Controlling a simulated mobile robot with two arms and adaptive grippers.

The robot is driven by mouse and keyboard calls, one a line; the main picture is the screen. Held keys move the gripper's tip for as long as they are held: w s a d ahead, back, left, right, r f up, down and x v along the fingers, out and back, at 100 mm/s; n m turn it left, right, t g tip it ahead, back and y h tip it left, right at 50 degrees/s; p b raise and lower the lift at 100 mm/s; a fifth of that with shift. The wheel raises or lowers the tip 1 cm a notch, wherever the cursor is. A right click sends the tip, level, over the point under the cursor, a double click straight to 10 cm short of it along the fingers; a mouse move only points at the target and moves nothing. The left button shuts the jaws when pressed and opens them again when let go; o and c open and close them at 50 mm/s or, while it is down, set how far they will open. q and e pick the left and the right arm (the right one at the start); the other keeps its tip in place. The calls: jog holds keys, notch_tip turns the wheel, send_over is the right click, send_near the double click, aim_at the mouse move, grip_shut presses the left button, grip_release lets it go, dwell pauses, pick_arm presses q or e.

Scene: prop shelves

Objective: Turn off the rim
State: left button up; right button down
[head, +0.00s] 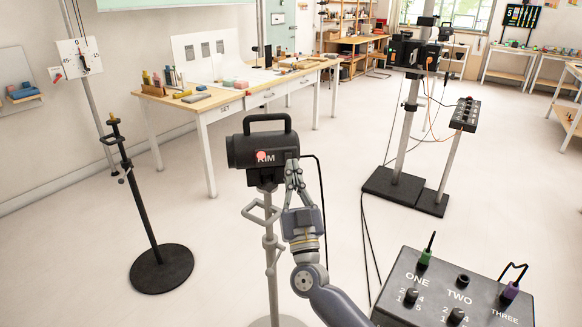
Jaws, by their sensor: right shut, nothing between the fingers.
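The rim light (262,143) is a black lamp housing with a top handle and the white letters "RIM" on its side. It sits on a grey stand in the middle of the head view. A round pink-red spot (261,156) shows on its side, beside the letters. My right gripper (293,163) is shut and empty, at the right end of the housing. It overlaps the housing's lower right edge; I cannot tell whether it touches. My left gripper is not in view.
A black control box (455,290) with knobs marked ONE, TWO and THREE stands at the lower right. A dark round-based stand (162,268) is at left. A workbench (245,97) with small items is behind. A black-based stand (395,187) is at right. Cables cross the open floor.

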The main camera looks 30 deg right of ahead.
aim_at(288, 155)
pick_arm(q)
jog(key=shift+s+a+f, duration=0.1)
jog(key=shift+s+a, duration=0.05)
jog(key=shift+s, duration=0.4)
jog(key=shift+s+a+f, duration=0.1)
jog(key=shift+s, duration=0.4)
pick_arm(e)
jog(key=shift+w+d+f, duration=0.1)
jog(key=shift+w+d, duration=0.1)
jog(key=shift+w, duration=0.3)
jog(key=shift+w+d+f, duration=0.1)
jog(key=shift+w+d, duration=0.1)
jog(key=shift+w, duration=0.25)
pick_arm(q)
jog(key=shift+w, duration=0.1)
